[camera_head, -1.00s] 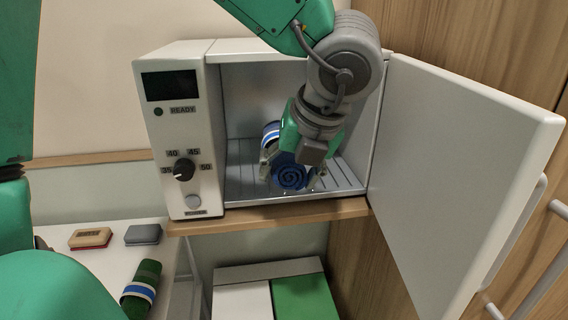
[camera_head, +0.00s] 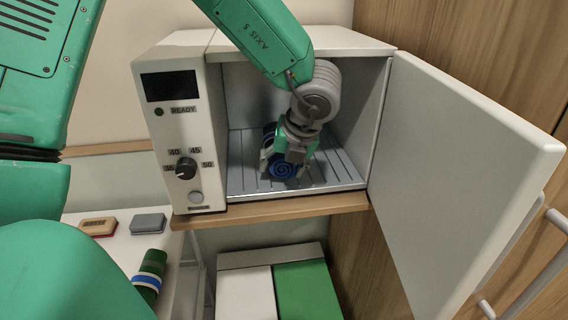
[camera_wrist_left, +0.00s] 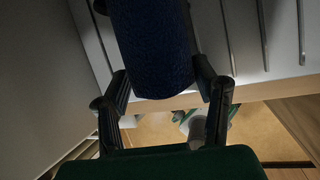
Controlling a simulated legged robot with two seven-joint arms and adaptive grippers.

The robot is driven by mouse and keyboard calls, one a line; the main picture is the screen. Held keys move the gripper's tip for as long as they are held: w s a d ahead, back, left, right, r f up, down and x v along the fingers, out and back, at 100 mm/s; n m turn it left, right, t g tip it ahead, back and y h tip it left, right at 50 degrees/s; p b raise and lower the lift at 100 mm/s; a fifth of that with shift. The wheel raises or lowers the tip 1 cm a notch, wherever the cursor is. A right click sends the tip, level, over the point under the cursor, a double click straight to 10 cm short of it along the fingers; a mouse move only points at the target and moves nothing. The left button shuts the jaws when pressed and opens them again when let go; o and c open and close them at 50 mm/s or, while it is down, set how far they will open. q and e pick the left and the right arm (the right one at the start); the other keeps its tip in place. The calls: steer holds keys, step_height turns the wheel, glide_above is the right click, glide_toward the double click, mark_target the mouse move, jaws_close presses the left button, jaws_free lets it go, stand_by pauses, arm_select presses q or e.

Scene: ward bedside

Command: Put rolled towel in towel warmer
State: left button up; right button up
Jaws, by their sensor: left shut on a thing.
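The towel warmer (camera_head: 213,136) is a white box with its door (camera_head: 462,170) wide open to the right. My left gripper (camera_head: 284,166) is inside its chamber, shut on a blue rolled towel (camera_head: 281,171) whose spiral end faces out. The towel is low, over the slatted floor (camera_head: 335,178); I cannot tell if it touches it. In the left wrist view the dark blue towel (camera_wrist_left: 152,45) lies between the two fingers (camera_wrist_left: 163,97), above the slats. The gripper hides part of the towel. My right gripper is not in view.
A green rolled towel (camera_head: 149,276) with a blue and white band lies on the white table at lower left, near two small blocks (camera_head: 148,223). The warmer stands on a wooden shelf (camera_head: 270,209). White and green bins (camera_head: 305,290) are below.

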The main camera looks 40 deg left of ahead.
arm_select(q)
steer(key=shift+w+a+f, duration=0.1)
steer(key=shift+a+f, duration=0.25)
steer(key=shift+a, duration=0.35)
steer(key=shift+c, duration=0.6)
steer(key=o, duration=1.2)
steer(key=shift+d, duration=0.15)
steer(key=shift+o, duration=0.5)
steer(key=shift+w+d, duration=0.1)
steer(key=shift+d, duration=0.1)
steer(key=shift+d+r, duration=0.3)
steer(key=shift+d, duration=0.15)
steer(key=v, duration=0.2)
steer(key=a+v, duration=0.1)
steer(key=v, duration=0.2)
steer(key=shift+d+r+b, duration=0.15)
steer(key=shift+r+b, duration=0.25)
steer(key=shift+d+r, duration=0.6)
steer(key=shift+d, duration=0.1)
steer(key=shift+a, duration=0.15)
